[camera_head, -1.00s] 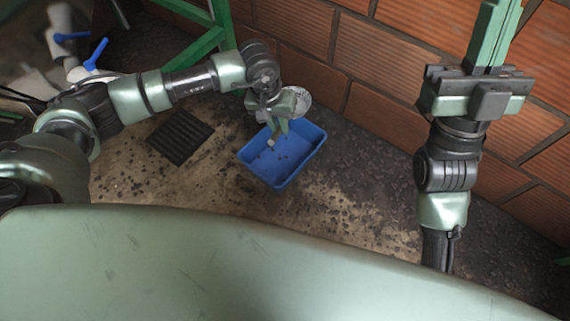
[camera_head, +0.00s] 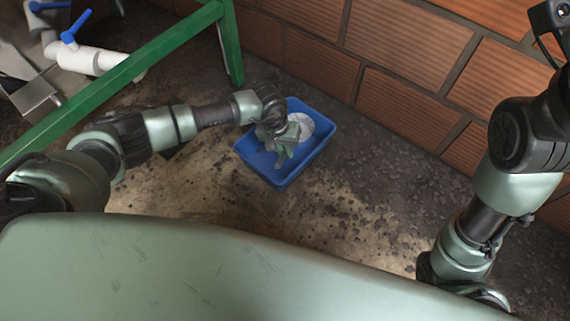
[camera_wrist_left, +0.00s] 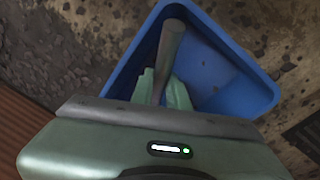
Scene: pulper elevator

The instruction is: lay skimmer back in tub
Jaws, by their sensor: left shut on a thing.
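The blue tub (camera_head: 253,166) stands on the floor in the middle of the head view. My left gripper (camera_head: 281,158) is over the tub, pointing down, shut on the skimmer. The skimmer's pale round head (camera_head: 309,124) shows beside the gripper, within the outline of the tub's back right part. In the left wrist view, the skimmer's grey handle (camera_wrist_left: 172,45) runs between the two green fingers (camera_wrist_left: 162,83), in front of the tub (camera_wrist_left: 225,75). I cannot tell whether the skimmer touches the tub's bottom. My right gripper's fingers are out of frame.
A brick wall (camera_head: 400,45) rises close behind the tub. A green frame (camera_head: 232,45) stands at the back left, near white pipes with blue valve handles (camera_head: 72,30). The stained floor (camera_head: 330,215) in front of the tub is clear.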

